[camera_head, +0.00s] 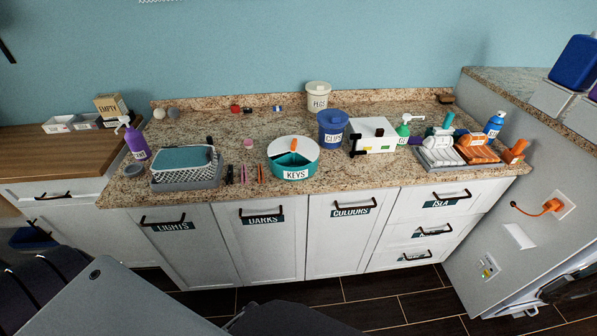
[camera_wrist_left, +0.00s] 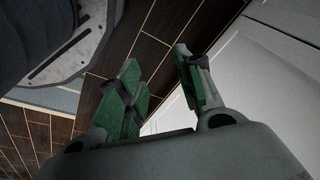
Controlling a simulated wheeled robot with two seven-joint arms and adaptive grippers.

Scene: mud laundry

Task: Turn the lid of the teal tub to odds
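The teal tub (camera_head: 294,174) stands on the granite counter near the middle of the head view, with a label reading KEYS on its front. Its round white lid (camera_head: 284,145) has a cut-out, through which teal inside shows, and a small orange mark by the edge. I cannot read "odds" anywhere on it. My left gripper (camera_wrist_left: 157,58) shows in the left wrist view with its green-padded fingers apart and nothing between them. It is over the dark floor beside a white cabinet front, away from the tub. My right gripper is in neither view.
A blue tub (camera_head: 332,138) labelled CLIPS is close behind right, with a white box (camera_head: 372,134) further right. White cabinets (camera_head: 262,245) with handles line the counter's front.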

